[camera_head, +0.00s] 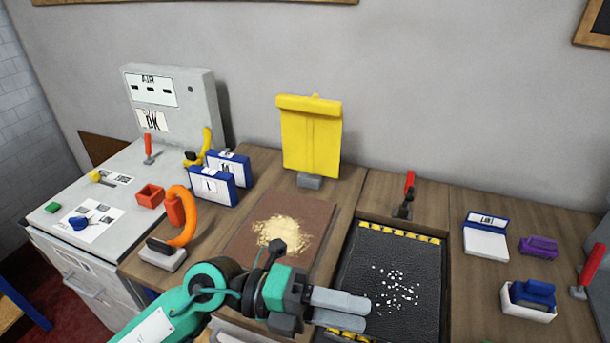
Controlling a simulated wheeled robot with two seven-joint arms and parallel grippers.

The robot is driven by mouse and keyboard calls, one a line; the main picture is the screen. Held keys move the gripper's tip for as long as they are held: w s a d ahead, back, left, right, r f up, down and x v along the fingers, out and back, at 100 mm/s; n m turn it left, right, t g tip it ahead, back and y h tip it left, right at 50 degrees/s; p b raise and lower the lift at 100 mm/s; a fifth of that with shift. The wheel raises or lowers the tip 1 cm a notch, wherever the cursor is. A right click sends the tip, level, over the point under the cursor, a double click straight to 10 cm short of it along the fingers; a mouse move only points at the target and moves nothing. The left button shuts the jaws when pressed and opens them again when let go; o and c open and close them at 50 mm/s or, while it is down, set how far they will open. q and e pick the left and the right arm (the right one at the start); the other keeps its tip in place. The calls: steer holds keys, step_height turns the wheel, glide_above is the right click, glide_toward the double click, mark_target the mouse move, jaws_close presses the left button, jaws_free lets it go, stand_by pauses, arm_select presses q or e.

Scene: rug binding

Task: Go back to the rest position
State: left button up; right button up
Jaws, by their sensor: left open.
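My left gripper (362,311) is at the bottom centre, on a teal and dark grey arm that comes in from the lower left. Its two grey fingers point right, over the lower left part of a black mat (425,280). They are slightly apart, with nothing visible between them. Whether they touch the mat cannot be told. My right gripper is not in view.
White bits (395,287) lie on the black mat, and tan crumbs (282,234) on a brown board (315,215). An orange curved tool (184,215) stands left. Red-handled clamps (408,187), a yellow panel (311,138) and a blue-and-white box (528,298) stand around.

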arm_select(q)
steer(key=w+a+r+n+t+h, duration=0.1)
steer(key=w+a+r+n+t, duration=0.3)
steer(key=n+t, duration=0.6)
steer(key=w+a+r+n+t+h, duration=0.1)
steer(key=w+a+r+n+t, duration=0.2)
steer(key=w+a+n+t, duration=0.5)
steer(key=w+a+f+n+t+y, duration=0.1)
steer(key=a+f+n+t+y, duration=0.1)
steer(key=a+f+n+y, duration=0.55)
steer(key=w+a+f+n+t+y, duration=0.2)
steer(key=a+f+n+y, duration=0.2)
steer(key=f+n+y, duration=0.6)
steer(key=s+a+f+n+g+y, duration=0.1)
steer(key=s+a+f+g, duration=0.1)
steer(key=s+f+g, duration=0.7)
steer(key=s+a+f+n+g+y, duration=0.1)
steer(key=s+a+f+n+g, duration=0.3)
steer(key=s+f, duration=0.7)
step_height(320, 180, down, 31)
steer(key=s+d+m+g, duration=0.1)
steer(key=s+m+g, duration=0.1)
steer(key=m, duration=0.1)
steer(key=s+a+f+g, duration=0.1)
steer(key=s+a+f, duration=0.2)
steer(key=s+f, duration=1.5)
steer(key=shift+s+f+g, duration=0.3)
steer(key=shift+f, duration=0.05)
